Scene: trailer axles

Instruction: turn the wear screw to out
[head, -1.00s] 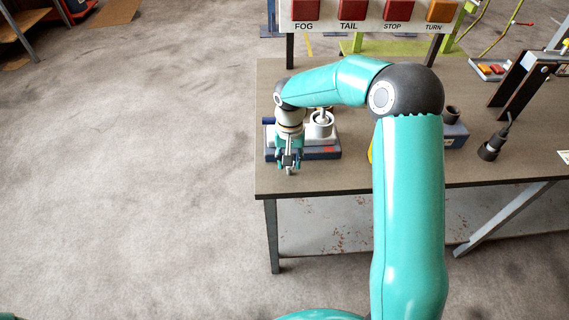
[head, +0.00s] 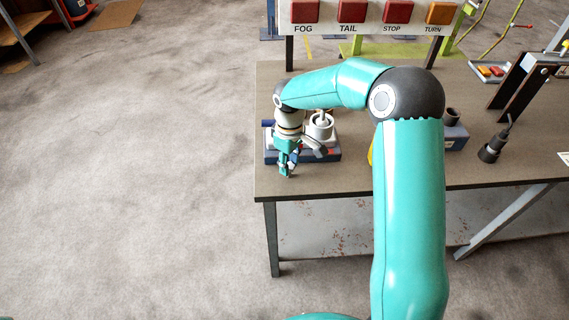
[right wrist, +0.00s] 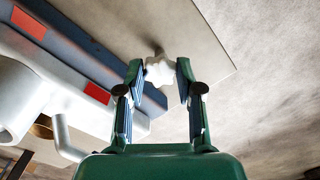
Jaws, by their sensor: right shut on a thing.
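The wear screw's pale, star-shaped knob (right wrist: 159,71) shows in the right wrist view between the two fingers of my right gripper, near the edge of a blue and grey unit. My right gripper (head: 286,173) is shut on the knob, with one finger on each side. In the head view it is at the front left of the unit's blue base (head: 322,157), and it hides the knob. The screw's in or out marking cannot be read. My left gripper is not in view.
The unit stands at the left end of a brown workbench (head: 345,181). A white cup-like part (head: 321,127) rises from it. A board with red and orange lamps (head: 352,11) stands behind. A dark tool (head: 493,150) stands further right. The front left bench corner is clear.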

